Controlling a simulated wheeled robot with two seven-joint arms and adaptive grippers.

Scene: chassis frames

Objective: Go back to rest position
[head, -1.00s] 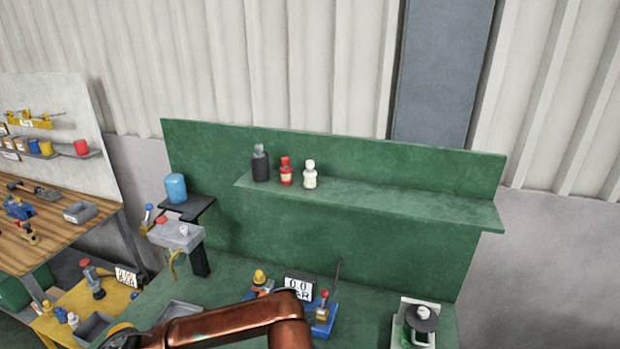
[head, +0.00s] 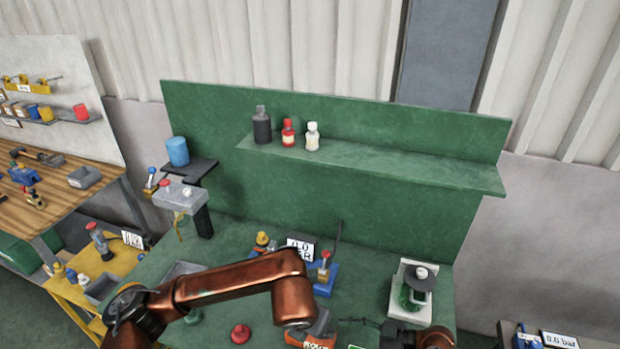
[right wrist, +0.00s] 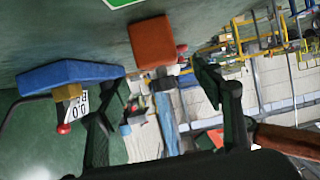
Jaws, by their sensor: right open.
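My right gripper (right wrist: 156,85) shows in the right wrist view, with its two dark fingers spread wide apart. Nothing is held between them. Beyond the fingers are an orange block (right wrist: 153,42) and a blue block-shaped fixture (right wrist: 70,75), apart from the gripper as far as I can tell. In the head view a copper-coloured arm of mine comes in from the left and crosses low over the green bench (head: 360,275). Its gripper is not visible. Another copper and dark part of mine shows at the bottom edge, right of centre.
A green shelf (head: 400,168) holds a dark bottle (head: 262,128), a red bottle (head: 288,134) and a white bottle (head: 312,138). On the bench are a gauge display (head: 300,247), a blue fixture (head: 324,278), a red knob (head: 240,334) and a white-based device (head: 411,290).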

